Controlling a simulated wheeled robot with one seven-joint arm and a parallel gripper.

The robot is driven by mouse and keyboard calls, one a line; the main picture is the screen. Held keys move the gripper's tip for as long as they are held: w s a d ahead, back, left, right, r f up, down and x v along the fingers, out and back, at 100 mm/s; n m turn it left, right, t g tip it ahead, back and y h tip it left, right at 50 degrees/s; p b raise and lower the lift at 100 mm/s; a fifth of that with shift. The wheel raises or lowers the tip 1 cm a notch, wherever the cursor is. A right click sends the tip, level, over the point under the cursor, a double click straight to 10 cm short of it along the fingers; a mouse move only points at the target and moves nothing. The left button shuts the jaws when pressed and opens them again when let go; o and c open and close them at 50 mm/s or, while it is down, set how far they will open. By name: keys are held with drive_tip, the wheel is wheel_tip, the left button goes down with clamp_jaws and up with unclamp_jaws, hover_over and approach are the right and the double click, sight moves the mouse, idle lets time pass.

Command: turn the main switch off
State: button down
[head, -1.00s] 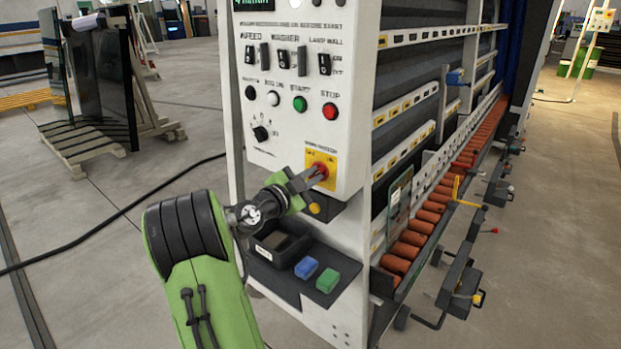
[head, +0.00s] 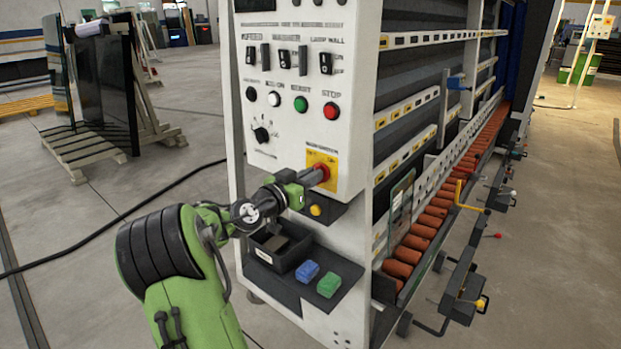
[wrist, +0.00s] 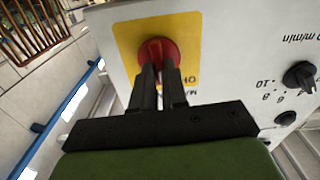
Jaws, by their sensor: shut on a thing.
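The main switch is a red knob (head: 324,171) on a yellow plate (head: 318,157), low on the white control panel. The display (head: 255,5) at the panel's top is dark.
Above the switch are a black dial (head: 261,134), several push buttons (head: 301,104) and black toggle switches (head: 284,59). Below my gripper, a dark shelf (head: 290,288) holds a black bin (head: 281,250), a blue sponge (head: 307,272) and a green one (head: 329,285). Open floor lies left.

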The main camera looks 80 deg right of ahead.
drive_tip(key=shift+w+f+n+p, duration=0.15)
drive_tip(key=shift+n+p, duration=0.6)
drive_tip(key=shift+n, duration=1.3)
drive_tip(key=shift+w+r+n+p, duration=0.1)
drive_tip(key=shift+n+p, duration=0.65)
drive_tip(key=shift+n, duration=1.3)
drive_tip(key=shift+d, duration=0.1)
drive_tip(key=c, duration=1.2)
unclamp_jaws()
drive_tip(key=shift+o, duration=0.2)
drive_tip(key=v, duration=1.6)
drive_tip(key=shift+d, duration=0.1)
